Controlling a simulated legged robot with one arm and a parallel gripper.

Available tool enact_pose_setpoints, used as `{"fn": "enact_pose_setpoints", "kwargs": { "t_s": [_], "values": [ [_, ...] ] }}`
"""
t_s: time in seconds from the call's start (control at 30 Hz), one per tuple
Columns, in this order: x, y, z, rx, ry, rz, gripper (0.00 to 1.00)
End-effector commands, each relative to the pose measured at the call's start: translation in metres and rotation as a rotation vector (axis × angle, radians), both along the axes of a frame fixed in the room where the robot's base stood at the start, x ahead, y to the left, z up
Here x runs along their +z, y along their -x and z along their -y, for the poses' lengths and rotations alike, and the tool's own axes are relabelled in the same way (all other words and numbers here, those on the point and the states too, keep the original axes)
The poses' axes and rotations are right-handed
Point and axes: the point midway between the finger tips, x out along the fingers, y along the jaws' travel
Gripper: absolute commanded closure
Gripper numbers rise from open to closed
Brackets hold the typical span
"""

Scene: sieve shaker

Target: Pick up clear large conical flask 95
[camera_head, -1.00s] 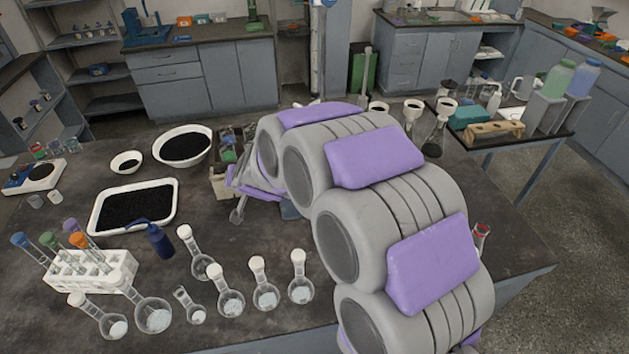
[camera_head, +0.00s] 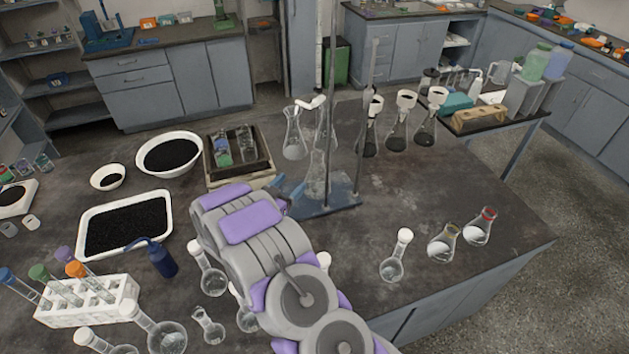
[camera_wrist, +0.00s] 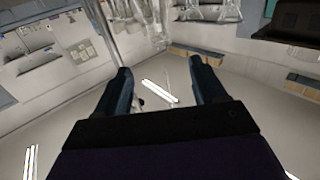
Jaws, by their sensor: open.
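A large clear conical flask (camera_head: 318,178) stands upright on the blue base of a retort stand (camera_head: 327,203) in the head view. Two more clear conical flasks, one at the left (camera_head: 293,137) and one at the right (camera_head: 323,128), are higher up by the stand. I cannot tell which one is number 95. My gripper (camera_wrist: 160,78) is open in the wrist view, with nothing between its two dark fingers. Clear glassware (camera_wrist: 208,12) shows at the top edge of that view, beyond the fingers. In the head view my arm mostly hides the gripper, left of the stand.
Conical flasks with dark-filled funnels (camera_head: 397,125) stand behind the retort stand. A wooden tray (camera_head: 238,165) is left of it. Stoppered flasks (camera_head: 443,243) stand on the right, where the black bench (camera_head: 480,190) has free room. A test-tube rack (camera_head: 88,302) is at front left.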

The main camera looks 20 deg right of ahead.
Motion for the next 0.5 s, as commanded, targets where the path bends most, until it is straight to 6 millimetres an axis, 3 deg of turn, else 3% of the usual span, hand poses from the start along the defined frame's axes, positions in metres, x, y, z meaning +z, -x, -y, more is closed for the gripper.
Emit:
{"fn": "enact_pose_setpoints", "kwargs": {
  "t_s": [0.17,0.5],
  "values": [
    [-0.002,-0.004,0.016,-0.02,0.016,0.007,0.3],
    [-0.003,-0.043,0.067,-0.019,0.014,0.007,0.3]
  ]
}}
